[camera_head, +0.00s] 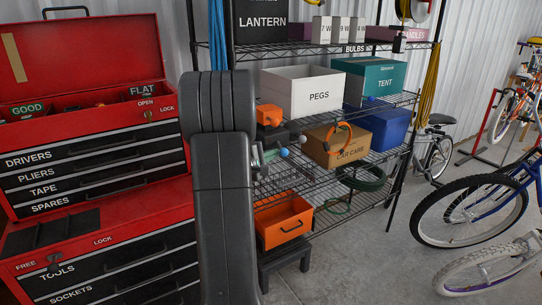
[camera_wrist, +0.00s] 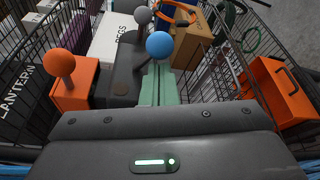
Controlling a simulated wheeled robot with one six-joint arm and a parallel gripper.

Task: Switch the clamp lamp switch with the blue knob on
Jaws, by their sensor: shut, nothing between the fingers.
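The blue knob (camera_wrist: 160,44) shows in the wrist view as a ball on a thin stem, just beyond my gripper (camera_wrist: 158,70). A dark box (camera_wrist: 122,75) stands behind and left of it. The green fingers are shut with nothing between them, and the knob overlaps their tips in the picture; I cannot tell whether they touch. The clamp lamp itself cannot be made out.
A grey knob (camera_wrist: 141,15) and an orange knob (camera_wrist: 59,62) on an orange box are close by. The CAR CARE box (camera_head: 343,146), PEGS bin (camera_head: 300,92) and open orange drawer (camera_head: 284,222) are near. A red tool chest (camera_head: 85,150) stands left.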

